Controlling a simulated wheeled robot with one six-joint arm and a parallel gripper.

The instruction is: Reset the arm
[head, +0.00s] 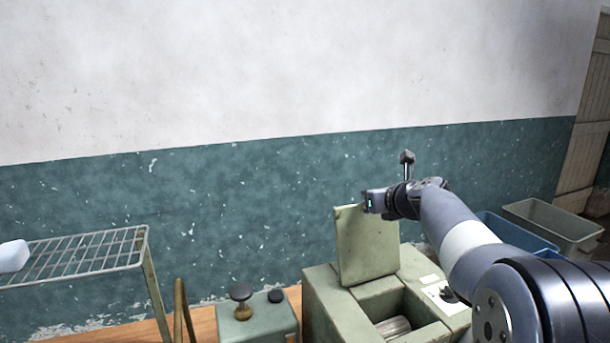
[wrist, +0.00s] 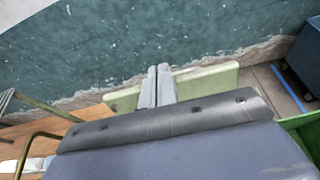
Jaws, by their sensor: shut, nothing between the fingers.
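My arm reaches in from the right in the head view, and its wrist is beside the top of a raised green lid (head: 367,246). My gripper (wrist: 158,70) shows in the wrist view with its two pale fingers together, shut and empty. The lid's edge (wrist: 212,78) lies behind the fingers there; I cannot tell whether they touch it. The lid stands upright on a green box (head: 330,305), whose open compartment holds a pale cylinder (head: 393,327).
A wire rack (head: 85,255) with a pale object (head: 13,256) stands at the left. A small green box (head: 257,322) with dark knobs sits on the wooden bench. A blue bin (head: 515,235) and a grey bin (head: 553,228) are behind my arm. A wall closes the back.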

